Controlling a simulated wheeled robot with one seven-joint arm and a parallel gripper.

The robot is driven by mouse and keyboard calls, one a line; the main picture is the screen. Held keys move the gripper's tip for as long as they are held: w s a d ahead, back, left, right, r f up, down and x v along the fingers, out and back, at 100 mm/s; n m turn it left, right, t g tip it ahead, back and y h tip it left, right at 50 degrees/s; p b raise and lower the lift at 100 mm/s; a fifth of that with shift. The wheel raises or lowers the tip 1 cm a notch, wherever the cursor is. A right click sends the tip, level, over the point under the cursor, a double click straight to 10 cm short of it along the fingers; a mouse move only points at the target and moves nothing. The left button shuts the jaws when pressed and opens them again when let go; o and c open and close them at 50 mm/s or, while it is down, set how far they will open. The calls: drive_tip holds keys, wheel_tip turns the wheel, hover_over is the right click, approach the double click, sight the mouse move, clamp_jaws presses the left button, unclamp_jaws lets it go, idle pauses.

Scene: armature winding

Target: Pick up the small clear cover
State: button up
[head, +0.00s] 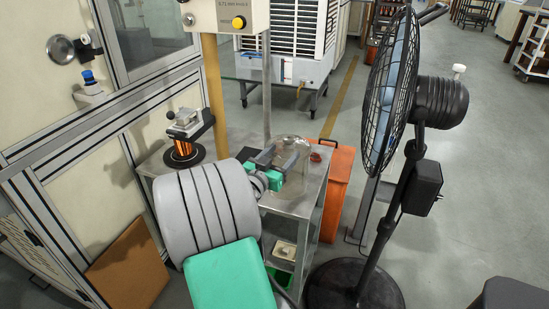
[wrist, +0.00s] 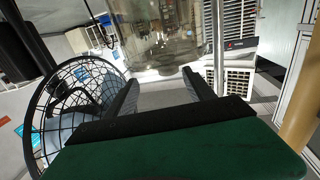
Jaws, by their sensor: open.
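The small clear cover (head: 300,172) is a see-through dome standing upright on the metal cart's top (head: 298,206). In the wrist view the clear cover (wrist: 158,38) fills the top middle, just past the fingertips. My gripper (head: 281,153) has green and dark parts and reaches in from the left at the dome's height. In the wrist view my gripper (wrist: 160,80) is open, its two dark fingers apart with nothing clamped between them. In the head view the fingers overlap the dome's left side; I cannot tell whether they touch it.
A copper-wound spool (head: 183,150) stands on the cart's left side, close to a yellow post (head: 214,95). A pedestal fan (head: 390,95) stands right of the cart. Machine panels (head: 85,180) line the left.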

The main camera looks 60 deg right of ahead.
sight(286, 142)
drive_tip(key=shift+w, duration=0.2)
drive_tip(key=d, duration=0.2)
drive_tip(key=d+p, duration=0.1)
drive_tip(key=d, duration=0.1)
drive_tip(key=w+d, duration=0.1)
drive_tip(key=d, duration=0.2)
drive_tip(key=shift+w+r+p, duration=0.1)
drive_tip(key=shift+r+p, duration=0.2)
drive_tip(key=shift+d, duration=0.4)
drive_tip(key=shift+c, duration=0.4)
clamp_jaws()
